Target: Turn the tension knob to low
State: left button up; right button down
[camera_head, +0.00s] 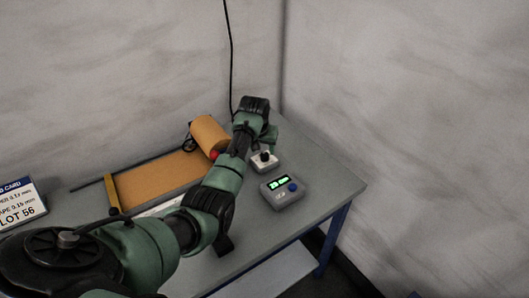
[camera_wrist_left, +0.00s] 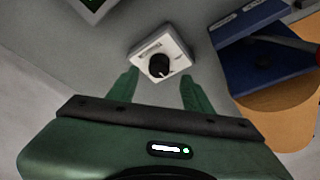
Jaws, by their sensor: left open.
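The tension knob is a black round knob (camera_wrist_left: 159,66) on a small white box (camera_wrist_left: 177,51) with a label strip, seen in the left wrist view. A light mark on the knob's edge points toward the lower right there. In the head view the white box (camera_head: 260,166) with its dark knob (camera_head: 265,156) sits on the table below my left wrist. My left gripper (camera_wrist_left: 160,88) is open, its two green fingers pointing toward the box with the knob between their lines. I cannot tell the exact gap to the knob. My right gripper is not in view.
A copper-coloured roll (camera_head: 209,134) and sheet (camera_head: 160,183) lie behind my arm. A card (camera_head: 20,205) reads LOT 56. The table's right end is clear.

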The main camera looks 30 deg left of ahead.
aim_at(265, 154)
pick_arm(q)
jog(key=x, duration=0.3)
jog(key=shift+w, duration=0.1)
jog(key=shift+w+f, duration=0.25)
jog(key=shift+f, duration=0.3)
jog(key=shift+a+f, duration=0.1)
jog(key=c, duration=0.9)
grip_shut()
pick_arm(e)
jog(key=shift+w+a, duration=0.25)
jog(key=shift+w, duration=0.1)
